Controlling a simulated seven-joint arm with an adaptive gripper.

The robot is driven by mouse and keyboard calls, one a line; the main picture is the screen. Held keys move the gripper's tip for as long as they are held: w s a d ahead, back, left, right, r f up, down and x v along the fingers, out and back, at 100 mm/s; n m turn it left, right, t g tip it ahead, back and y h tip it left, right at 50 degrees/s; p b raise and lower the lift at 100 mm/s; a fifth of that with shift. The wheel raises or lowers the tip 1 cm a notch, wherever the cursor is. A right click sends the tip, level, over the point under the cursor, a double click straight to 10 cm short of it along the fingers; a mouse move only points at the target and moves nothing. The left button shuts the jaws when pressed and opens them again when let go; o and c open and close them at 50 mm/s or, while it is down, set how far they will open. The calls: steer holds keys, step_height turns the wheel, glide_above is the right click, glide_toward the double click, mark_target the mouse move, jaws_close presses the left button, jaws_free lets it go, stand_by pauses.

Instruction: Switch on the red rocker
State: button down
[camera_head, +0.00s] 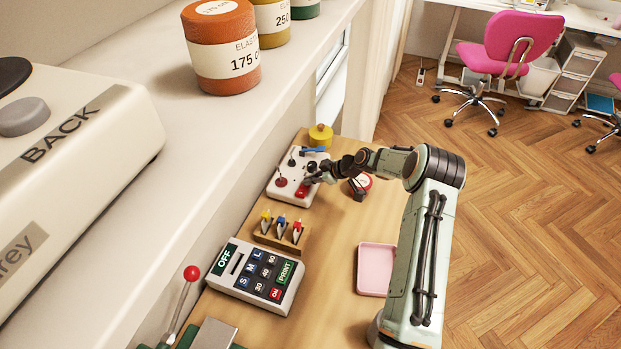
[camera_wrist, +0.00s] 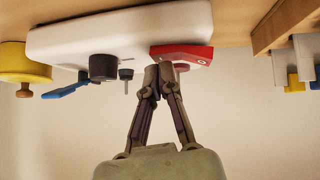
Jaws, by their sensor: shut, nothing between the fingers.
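The red rocker (camera_wrist: 183,54) sits on a white control box; in the wrist view it is a red wedge with a small pale mark. It also shows in the head view as a small red piece (camera_head: 302,190) on the near edge of the box. The white control box (camera_head: 283,175) also carries a blue lever, black knobs and a red round knob. My gripper (camera_wrist: 162,70) is shut and empty, its fingertips at or very near the rocker; I cannot tell whether they touch. In the head view my gripper (camera_head: 314,178) is over the box's right side, partly blending with dark parts there.
A yellow pot (camera_head: 320,135) stands behind the box. A wooden holder with coloured clips (camera_head: 280,230), a label keypad (camera_head: 255,276) and a pink tray (camera_head: 376,268) are nearer on the table. A shelf with spools (camera_head: 222,45) overhangs on the left.

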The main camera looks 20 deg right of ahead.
mark_target(312, 189)
steer(key=shift+s+a+r, duration=0.3)
steer(key=shift+s+a, duration=0.1)
steer(key=r, duration=0.2)
steer(key=d+r, duration=0.1)
steer(key=r, duration=0.1)
steer(key=shift+w+r, duration=0.15)
steer(key=shift+r, duration=0.15)
steer(key=w+d+v, duration=0.1)
steer(key=v, duration=0.8)
steer(key=shift+d, duration=0.2)
steer(key=shift+w, duration=0.1)
